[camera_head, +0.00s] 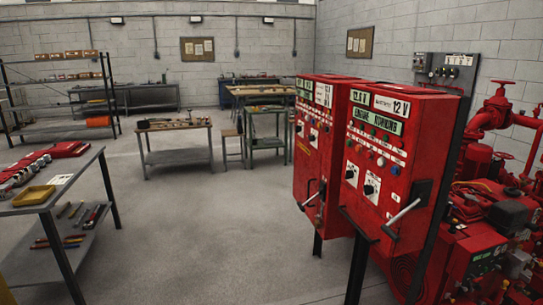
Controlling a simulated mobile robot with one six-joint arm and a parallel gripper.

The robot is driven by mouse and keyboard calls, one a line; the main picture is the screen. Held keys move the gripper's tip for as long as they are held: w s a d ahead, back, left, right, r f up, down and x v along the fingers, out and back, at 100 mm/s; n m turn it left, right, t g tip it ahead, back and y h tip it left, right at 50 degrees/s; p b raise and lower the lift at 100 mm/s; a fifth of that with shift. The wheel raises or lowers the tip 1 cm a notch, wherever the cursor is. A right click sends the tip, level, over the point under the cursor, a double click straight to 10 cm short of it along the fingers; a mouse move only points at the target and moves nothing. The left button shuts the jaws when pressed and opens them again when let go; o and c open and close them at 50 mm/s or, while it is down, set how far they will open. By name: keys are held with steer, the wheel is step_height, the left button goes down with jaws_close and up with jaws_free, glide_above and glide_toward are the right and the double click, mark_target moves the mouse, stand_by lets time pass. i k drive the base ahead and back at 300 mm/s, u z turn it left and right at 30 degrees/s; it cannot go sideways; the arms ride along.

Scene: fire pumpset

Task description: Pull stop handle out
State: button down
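Two red control cabinets stand side by side on dark posts at the right: a left one (314,150) and a right one (378,160). The right one has a green "ENGINE RUNNING" display, lamps and dark knobs. A pale-ended lever handle (404,216) sticks out low on the right cabinet, and a similar lever (311,199) sits low on the left cabinet. I cannot tell whether either one is the stop handle; no readable stop label shows. A red engine and pump (490,220) stand behind the right cabinet, partly hidden. My gripper is not in view.
A table (95,160) with red items and a yellow tray (34,195) stands at the left. A workbench (178,158) with tools, a green table (266,140) and a shelf rack (60,78) stand farther back. The grey floor (200,240) in the middle is clear.

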mark_target(477, 279)
steer(key=z, duration=4.4)
steer(key=i, duration=0.1)
steer(key=u, duration=3.1)
